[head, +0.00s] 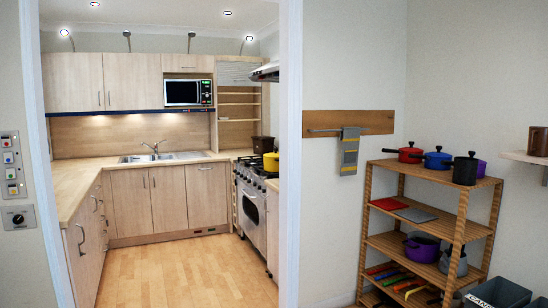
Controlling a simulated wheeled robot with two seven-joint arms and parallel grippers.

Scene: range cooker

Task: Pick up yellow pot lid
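A yellow pot (272,163) stands on the range cooker (254,205) through the doorway, at the right side of the kitchen. It is partly cut off by the door frame, and it is too small to tell whether a lid sits on it. No separate yellow pot lid can be made out. Neither of my grippers is in view.
A doorway with a white right frame (288,150) opens onto clear wooden floor (180,270). Light wooden counters line the left and back. Right of the doorway stands a wooden shelf (395,243) with several pots, and a grey crate (497,293) is at the lower right.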

